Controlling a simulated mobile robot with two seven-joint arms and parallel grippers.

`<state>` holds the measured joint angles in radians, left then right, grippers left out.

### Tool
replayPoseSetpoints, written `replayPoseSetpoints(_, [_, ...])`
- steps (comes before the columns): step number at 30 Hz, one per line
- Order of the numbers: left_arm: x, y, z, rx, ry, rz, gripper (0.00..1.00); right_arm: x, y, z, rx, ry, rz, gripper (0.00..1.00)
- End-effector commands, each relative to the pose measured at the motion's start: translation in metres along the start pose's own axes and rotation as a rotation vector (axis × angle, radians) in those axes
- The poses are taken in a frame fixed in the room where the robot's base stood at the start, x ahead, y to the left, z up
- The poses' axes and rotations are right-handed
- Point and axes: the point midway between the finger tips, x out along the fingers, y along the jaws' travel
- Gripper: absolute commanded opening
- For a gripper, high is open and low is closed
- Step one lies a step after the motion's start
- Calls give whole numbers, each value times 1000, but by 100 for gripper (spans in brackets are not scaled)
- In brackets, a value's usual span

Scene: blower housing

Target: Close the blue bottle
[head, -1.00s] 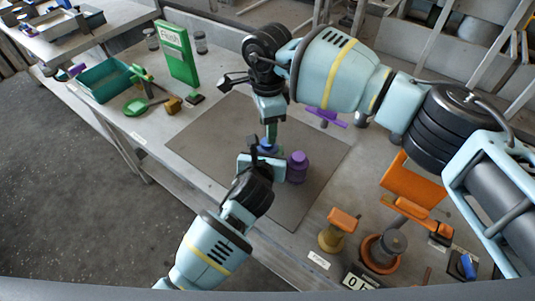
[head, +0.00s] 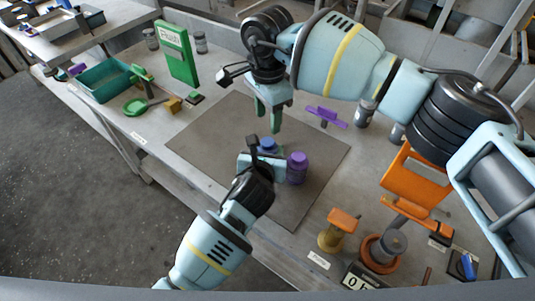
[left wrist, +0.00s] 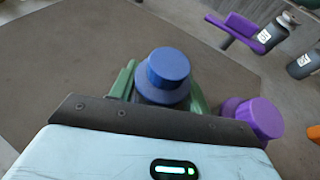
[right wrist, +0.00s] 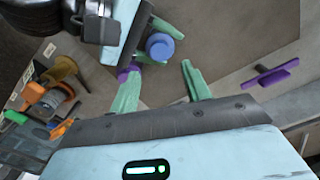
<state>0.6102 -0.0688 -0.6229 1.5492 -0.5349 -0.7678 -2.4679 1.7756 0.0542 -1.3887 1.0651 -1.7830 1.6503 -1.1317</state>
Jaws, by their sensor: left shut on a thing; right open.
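The blue bottle (left wrist: 165,94) stands upright on the grey mat (head: 205,135), with its blue cap (left wrist: 169,65) on top. Whether the cap is fully tight I cannot tell. My left gripper (head: 266,160) is shut on the blue bottle, its green fingers on either side of the body. The cap also shows in the head view (head: 267,144) and the right wrist view (right wrist: 160,46). My right gripper (head: 267,118) is open and empty above the bottle, its green fingers apart. A purple bottle (head: 297,169) with a purple cap stands just right of the blue one.
A purple-handled tool (head: 326,115) lies behind the mat. Orange parts (head: 343,219) and a spool (head: 385,249) stand at the right. A teal bin (head: 104,80) and a green box (head: 177,53) stand at the left. The mat's left part is clear.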

Motion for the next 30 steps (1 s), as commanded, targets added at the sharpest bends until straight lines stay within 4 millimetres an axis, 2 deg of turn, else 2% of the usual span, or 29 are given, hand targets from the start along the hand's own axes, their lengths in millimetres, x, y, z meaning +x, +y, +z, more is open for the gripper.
replayPoseSetpoints(9, [0,0,-1,0,1,1,0,44,1,1,1,-1,3,48])
replayPoseSetpoints(15, [0,0,-1,0,1,1,0,66,0,0,1,-1,2,48])
replayPoseSetpoints(21, [0,0,-1,0,1,0,0,75,0,0,1,-1,2,48])
replayPoseSetpoints(29, [0,0,-1,0,1,0,0,76,0,0,0,0,1,48])
replayPoseSetpoints(30, [0,0,-1,0,1,0,0,76,0,0,0,0,1,44])
